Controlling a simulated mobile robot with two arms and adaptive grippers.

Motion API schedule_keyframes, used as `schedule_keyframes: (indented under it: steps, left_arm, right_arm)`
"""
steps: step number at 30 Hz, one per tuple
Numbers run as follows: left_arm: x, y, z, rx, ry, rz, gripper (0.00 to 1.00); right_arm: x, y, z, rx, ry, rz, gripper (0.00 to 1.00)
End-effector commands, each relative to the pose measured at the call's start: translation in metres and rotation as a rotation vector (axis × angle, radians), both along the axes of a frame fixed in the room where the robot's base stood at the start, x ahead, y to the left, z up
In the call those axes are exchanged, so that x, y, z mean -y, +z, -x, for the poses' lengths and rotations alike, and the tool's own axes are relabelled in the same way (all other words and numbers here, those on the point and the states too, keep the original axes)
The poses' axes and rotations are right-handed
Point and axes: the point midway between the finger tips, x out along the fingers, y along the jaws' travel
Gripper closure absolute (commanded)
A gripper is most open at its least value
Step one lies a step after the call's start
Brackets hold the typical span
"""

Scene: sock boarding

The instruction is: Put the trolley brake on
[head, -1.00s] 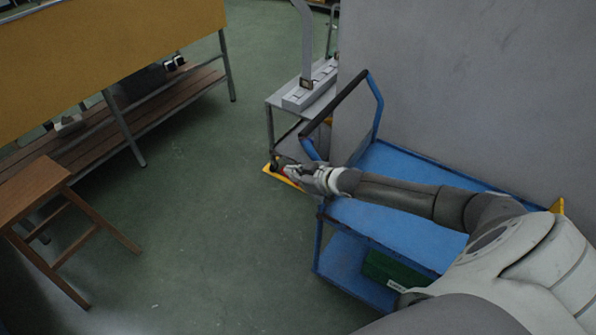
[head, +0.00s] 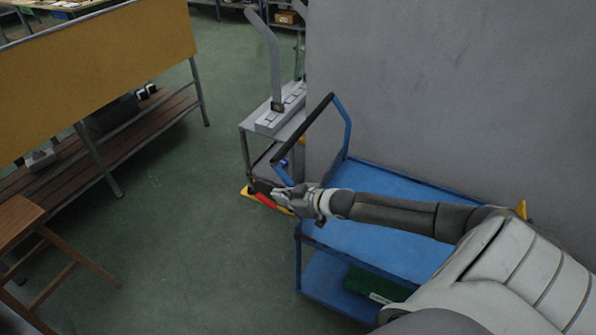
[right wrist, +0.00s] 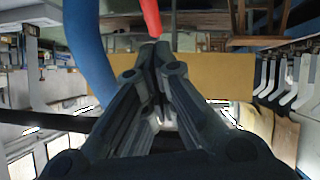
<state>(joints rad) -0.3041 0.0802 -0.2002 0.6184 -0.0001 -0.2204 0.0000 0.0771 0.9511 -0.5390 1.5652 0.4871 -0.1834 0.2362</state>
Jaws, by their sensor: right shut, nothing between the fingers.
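The blue trolley (head: 385,208) stands against the grey wall, with a black-gripped push handle (head: 304,128) at its left end. A red lever (head: 266,201), probably the brake, shows just below the handle's foot. My right gripper (head: 278,196) is shut and empty, right beside the red lever; I cannot tell whether they touch. In the right wrist view the shut fingertips (right wrist: 156,52) lie just under the end of the red lever (right wrist: 151,18), with the blue handle tube (right wrist: 88,50) to the left. My left gripper is not in view.
A grey stand (head: 262,128) with an upright post is close behind the trolley handle. A yellow floor piece (head: 248,193) lies by it. A wooden stool (head: 22,225) and a bench with a yellow panel (head: 95,75) are at left. The green floor between is clear.

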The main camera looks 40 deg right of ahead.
Motion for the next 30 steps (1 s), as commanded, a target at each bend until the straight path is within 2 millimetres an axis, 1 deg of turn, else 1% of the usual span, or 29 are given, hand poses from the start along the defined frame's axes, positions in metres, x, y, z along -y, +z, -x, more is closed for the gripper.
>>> schedule_keyframes:
  steps: [1,6,12,18,30]
  left_arm:
    - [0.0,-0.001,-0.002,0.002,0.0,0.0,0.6]
    - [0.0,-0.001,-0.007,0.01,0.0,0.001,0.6]
    - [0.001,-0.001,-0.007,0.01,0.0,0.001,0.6]
    - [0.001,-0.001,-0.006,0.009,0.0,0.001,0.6]
    - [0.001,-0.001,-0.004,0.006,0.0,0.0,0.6]
  right_arm:
    - [0.001,0.001,0.008,-0.003,0.002,0.002,1.0]
    - [0.006,0.009,0.027,-0.003,0.002,0.001,1.0]
    - [0.011,0.016,0.044,-0.001,0.001,0.0,1.0]
    - [0.012,0.02,0.051,0.0,0.001,0.0,1.0]
    - [0.012,0.021,0.052,0.001,0.0,0.0,1.0]
